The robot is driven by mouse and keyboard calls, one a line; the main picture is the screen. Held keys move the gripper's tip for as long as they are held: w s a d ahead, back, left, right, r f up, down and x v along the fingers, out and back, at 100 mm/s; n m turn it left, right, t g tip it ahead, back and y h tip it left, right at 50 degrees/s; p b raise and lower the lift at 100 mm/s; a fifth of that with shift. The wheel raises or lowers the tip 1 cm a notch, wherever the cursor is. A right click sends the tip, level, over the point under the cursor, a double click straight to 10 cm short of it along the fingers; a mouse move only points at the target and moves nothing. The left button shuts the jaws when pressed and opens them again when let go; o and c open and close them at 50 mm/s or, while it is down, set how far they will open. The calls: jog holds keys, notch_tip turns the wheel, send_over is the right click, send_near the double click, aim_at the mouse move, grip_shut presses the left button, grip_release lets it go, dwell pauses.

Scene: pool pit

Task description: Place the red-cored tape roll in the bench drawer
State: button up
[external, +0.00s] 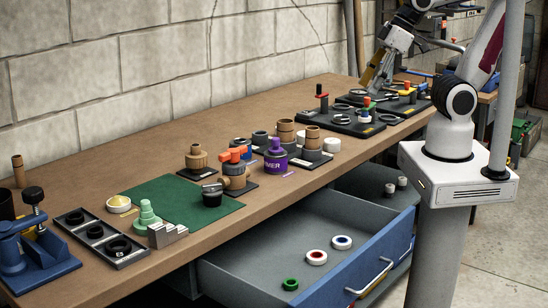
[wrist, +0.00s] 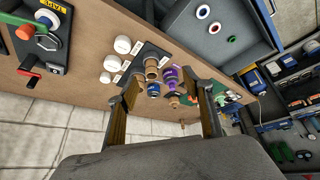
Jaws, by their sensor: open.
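A white tape roll with a red core (external: 316,257) lies flat on the floor of the open grey drawer (external: 260,240) under the bench. It also shows in the wrist view (wrist: 214,27), near the top. A blue-cored white roll (external: 342,242) lies behind it and a green-rimmed roll (external: 289,284) in front, both in the drawer. My gripper (external: 368,84) is above the far end of the bench, well away from the drawer. In the wrist view my gripper (wrist: 165,90) has its two fingers spread, with nothing between them.
A blue clamp (external: 30,260) stands at the near left. Another drawer section (external: 365,190) holds small grey parts. The space above the open drawer is clear.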

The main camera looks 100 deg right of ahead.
jog(key=shift+s+d+r, duration=0.1)
jog(key=shift+s+r, duration=0.15)
jog(key=shift+s, duration=0.7)
jog(key=shift+s+d+r, duration=0.1)
jog(key=shift+s+r, duration=0.15)
jog(key=shift+s, duration=0.65)
